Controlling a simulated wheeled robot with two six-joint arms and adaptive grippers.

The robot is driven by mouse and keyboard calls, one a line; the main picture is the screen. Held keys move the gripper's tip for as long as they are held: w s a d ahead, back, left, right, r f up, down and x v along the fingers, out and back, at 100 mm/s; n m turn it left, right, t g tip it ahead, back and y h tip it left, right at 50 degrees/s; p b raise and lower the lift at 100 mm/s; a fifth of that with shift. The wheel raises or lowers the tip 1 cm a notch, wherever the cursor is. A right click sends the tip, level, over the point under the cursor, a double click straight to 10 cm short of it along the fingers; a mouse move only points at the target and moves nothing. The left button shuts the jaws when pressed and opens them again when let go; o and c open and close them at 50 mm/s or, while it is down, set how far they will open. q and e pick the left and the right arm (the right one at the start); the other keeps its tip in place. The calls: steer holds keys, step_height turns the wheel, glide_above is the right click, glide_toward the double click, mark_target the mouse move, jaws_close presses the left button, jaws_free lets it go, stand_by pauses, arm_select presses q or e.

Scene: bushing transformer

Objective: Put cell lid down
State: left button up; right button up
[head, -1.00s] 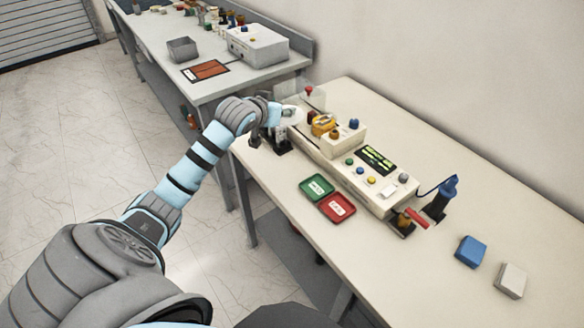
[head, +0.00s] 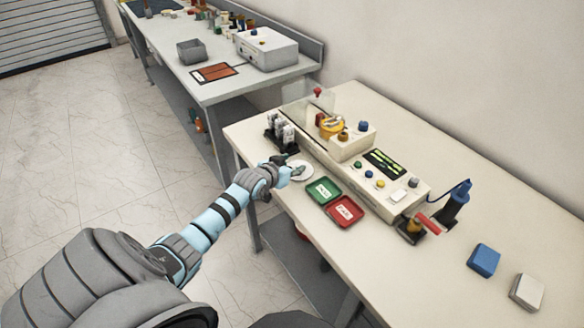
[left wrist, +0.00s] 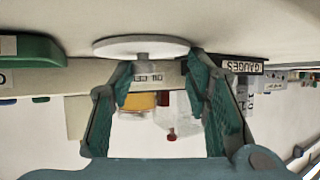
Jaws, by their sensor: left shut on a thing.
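The cell lid appears as a white disc (head: 304,176), level and left of the green tray (head: 322,190). My left gripper (head: 292,168) is at the disc, close over the table. In the left wrist view, which is upside down, the disc (left wrist: 141,47) has a short stem between the fingers of my left gripper (left wrist: 157,72), shut on it. I cannot tell whether the disc touches the table. The yellow round cell (head: 332,127) is on the tester (head: 370,178), behind and to the right. My right gripper is not in view.
A red tray (head: 344,212) is beside the green one. A dark rack of gauges (head: 282,134) stands behind the disc, with a clear shield (head: 308,103) nearby. A blue block (head: 484,260) and a white block (head: 526,291) lie at the right. The front right of the table is clear.

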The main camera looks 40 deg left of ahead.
arm_select(q)
steer(key=o, duration=1.2)
steer(key=p+v, duration=0.4)
steer(key=v, duration=0.8)
